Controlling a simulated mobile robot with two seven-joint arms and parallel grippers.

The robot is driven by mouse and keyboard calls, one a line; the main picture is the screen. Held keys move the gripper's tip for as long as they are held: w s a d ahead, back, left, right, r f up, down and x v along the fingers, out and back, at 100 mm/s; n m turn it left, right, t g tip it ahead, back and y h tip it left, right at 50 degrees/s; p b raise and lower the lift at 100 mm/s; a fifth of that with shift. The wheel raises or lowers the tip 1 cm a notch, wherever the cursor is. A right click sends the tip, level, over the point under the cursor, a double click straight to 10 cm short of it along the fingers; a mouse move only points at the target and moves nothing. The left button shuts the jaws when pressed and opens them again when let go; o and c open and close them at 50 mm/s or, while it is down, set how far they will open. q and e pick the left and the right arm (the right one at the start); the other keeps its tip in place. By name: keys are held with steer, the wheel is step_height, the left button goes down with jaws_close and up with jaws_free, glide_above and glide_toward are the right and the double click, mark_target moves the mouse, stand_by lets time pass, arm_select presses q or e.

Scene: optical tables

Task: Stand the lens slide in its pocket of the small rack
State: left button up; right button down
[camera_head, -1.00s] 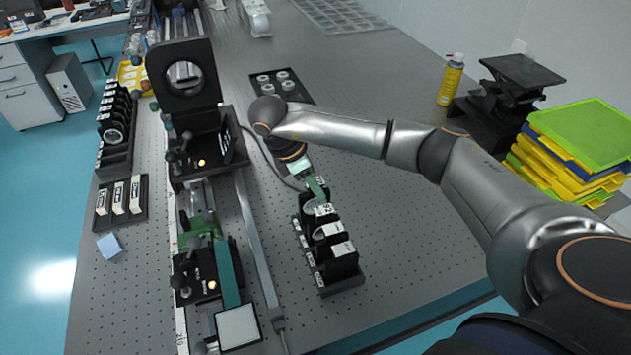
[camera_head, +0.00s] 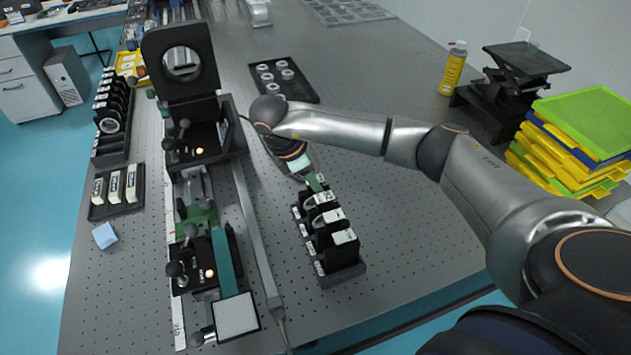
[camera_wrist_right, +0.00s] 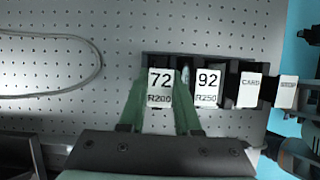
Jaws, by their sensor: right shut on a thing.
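My right gripper (camera_head: 316,183) is shut on a slide labelled 72 R200 (camera_wrist_right: 160,88). In the right wrist view the green fingers (camera_wrist_right: 158,112) hold it from both sides. It is upright at the far end of the small black rack (camera_head: 345,275), in line with the slides there. Its lower part is hidden, so I cannot tell whether it rests on the rack floor. Beside it in the rack stand the slide labelled 92 R250 (camera_wrist_right: 207,86), the CARD slide (camera_wrist_right: 250,84) and the STOP slide (camera_wrist_right: 287,92). My left gripper is not in view.
An optical rail with black mounts (camera_head: 200,235) runs left of the rack, with a grey bar (camera_head: 252,235) between. A black tray of round parts (camera_head: 300,92) lies behind my gripper. Colored trays (camera_head: 580,130) are stacked at right. Perforated table right of the rack is clear.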

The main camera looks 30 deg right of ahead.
steer(key=shift+f, duration=0.1)
steer(key=c, duration=0.5)
jaws_free()
steer(key=shift+c, duration=0.2)
steer(key=shift+r+p, duration=2.75)
steer(key=shift+r, duration=2.25)
steer(key=shift+s, duration=0.1)
